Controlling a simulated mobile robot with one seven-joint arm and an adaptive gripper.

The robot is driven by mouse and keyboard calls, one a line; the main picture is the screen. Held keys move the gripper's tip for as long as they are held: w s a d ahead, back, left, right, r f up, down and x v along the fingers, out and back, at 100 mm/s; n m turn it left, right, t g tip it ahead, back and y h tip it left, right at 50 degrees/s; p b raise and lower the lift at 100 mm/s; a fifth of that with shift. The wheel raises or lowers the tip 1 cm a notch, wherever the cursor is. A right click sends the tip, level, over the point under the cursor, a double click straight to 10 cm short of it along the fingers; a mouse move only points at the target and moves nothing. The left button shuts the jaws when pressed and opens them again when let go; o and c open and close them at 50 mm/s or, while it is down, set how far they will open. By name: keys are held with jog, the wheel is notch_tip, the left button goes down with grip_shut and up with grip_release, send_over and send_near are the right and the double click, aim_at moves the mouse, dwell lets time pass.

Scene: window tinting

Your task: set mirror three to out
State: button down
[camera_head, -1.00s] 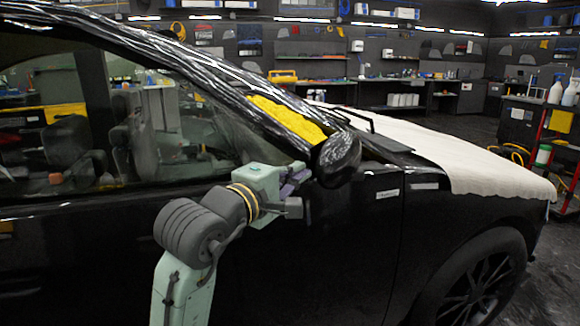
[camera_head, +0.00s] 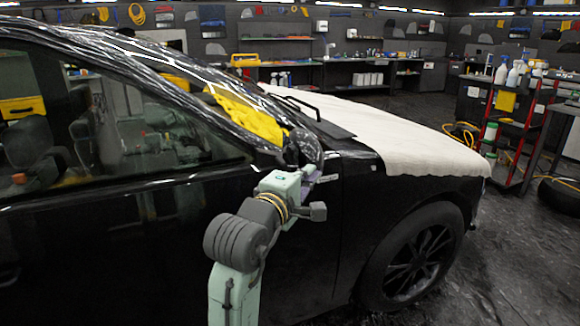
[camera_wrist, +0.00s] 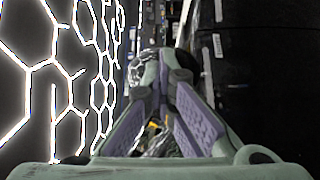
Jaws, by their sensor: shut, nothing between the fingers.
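The black side mirror (camera_head: 308,146) is on the near side of the dark car, at the front lower corner of the side window. My gripper (camera_head: 311,176) is just below the mirror and close to it in the head view; whether they touch cannot be told. The mirror's exact fold angle is hard to read against the dark body. In the wrist view my gripper (camera_wrist: 165,66) has its two purple-padded fingers converging at the tips, shut with nothing held. A dark rounded shape just left of the fingertips may be the mirror, but this is unclear.
A yellow cloth (camera_head: 248,118) lies by the windshield and a white cover (camera_head: 405,135) over the hood. The car door (camera_head: 150,245) is close beside my arm. A red cart (camera_head: 510,145) with bottles stands at the right. Dark floor (camera_head: 520,260) is free at lower right.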

jog(key=shift+w+d+p, duration=0.15)
jog(key=shift+d+p, duration=0.15)
jog(key=shift+d, duration=0.75)
